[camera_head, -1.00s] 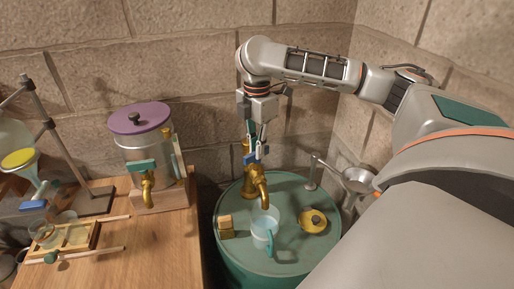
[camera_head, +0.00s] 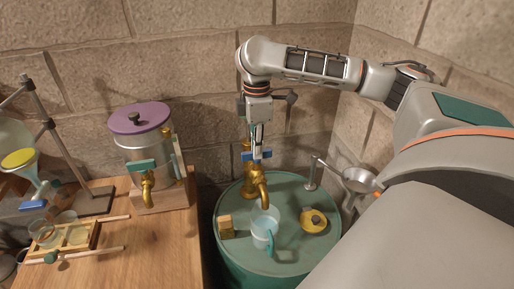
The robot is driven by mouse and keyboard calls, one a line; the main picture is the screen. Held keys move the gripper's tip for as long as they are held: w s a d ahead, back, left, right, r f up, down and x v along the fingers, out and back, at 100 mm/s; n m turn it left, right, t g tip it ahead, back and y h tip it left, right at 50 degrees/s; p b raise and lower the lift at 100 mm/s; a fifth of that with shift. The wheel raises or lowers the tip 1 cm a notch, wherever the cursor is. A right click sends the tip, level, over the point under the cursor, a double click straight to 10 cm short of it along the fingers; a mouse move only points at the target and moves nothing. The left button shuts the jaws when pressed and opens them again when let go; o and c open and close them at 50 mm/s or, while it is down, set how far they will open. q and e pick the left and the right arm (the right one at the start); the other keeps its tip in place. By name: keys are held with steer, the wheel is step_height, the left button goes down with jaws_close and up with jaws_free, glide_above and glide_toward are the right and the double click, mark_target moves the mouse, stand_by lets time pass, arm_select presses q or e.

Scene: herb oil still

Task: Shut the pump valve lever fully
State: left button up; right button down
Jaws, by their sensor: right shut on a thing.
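The brass pump tap (camera_head: 257,183) stands on a green drum (camera_head: 290,262), its spout over a pale blue mug (camera_head: 263,230). The blue valve lever (camera_head: 266,155) sits at the top of the tap and lies crosswise, left to right in the picture. My right gripper (camera_head: 257,153) points down from above and is shut on the lever; its fingers hide the lever's middle. I cannot make out a stream between the spout and the mug. My left gripper is not in view.
A wooden table (camera_head: 160,250) at left holds a purple-lidded metal urn (camera_head: 141,140). Stone walls stand close behind.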

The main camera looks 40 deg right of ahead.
steer(key=c, duration=2.1)
jaws_free()
steer(key=shift+c, duration=0.2)
steer(key=shift+r, duration=0.1)
step_height(320, 180, up, 12)
